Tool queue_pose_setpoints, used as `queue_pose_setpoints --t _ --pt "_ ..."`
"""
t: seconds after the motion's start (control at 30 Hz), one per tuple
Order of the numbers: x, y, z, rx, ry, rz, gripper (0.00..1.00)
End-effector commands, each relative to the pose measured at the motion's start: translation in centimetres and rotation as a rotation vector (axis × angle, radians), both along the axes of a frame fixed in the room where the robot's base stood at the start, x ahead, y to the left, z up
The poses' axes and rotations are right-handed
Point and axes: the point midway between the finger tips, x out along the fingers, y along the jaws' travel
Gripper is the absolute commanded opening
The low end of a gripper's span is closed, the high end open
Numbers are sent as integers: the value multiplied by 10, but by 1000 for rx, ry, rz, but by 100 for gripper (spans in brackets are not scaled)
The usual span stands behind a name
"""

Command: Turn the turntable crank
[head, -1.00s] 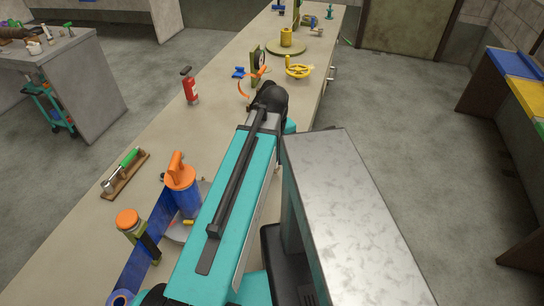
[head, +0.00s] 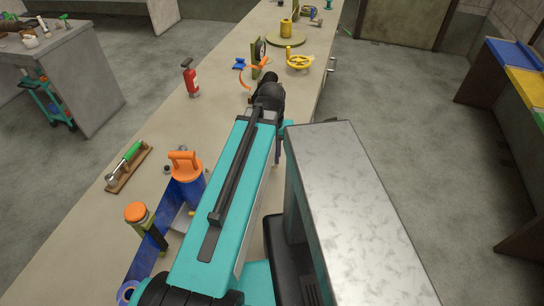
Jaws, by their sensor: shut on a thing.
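A round olive turntable (head: 272,38) lies flat towards the far end of the long bench, with a yellow cylinder (head: 286,28) standing on it. A yellow handwheel (head: 299,61) is on the bench just nearer, at the right edge. I cannot tell whether it is the crank. A curved orange piece (head: 244,75) shows just beyond the end of my arm, in front of an upright olive post with a dial (head: 260,50). My teal forearm reaches along the bench to a dark wrist. My gripper's fingers, and anything between them, are hidden behind it.
A red fire extinguisher (head: 190,79) stands left of my wrist. Nearer are a green-handled tool on a wooden rack (head: 128,166), a blue canister with an orange handle (head: 187,180) and an orange-capped post (head: 142,222). The bench between extinguisher and rack is clear.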

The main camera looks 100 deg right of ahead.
Motion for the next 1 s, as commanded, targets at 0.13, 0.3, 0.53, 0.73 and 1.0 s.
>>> queue_pose_setpoints --t 0.13,0.3,0.53,0.73,1.0 --pt "2 -1 0 -4 -2 3 0" --pt "2 -1 0 -4 -2 5 30" --pt "2 -1 0 -2 -1 5 38" --pt "2 -1 2 -2 0 4 38" --pt "1 -1 17 -2 0 4 38"
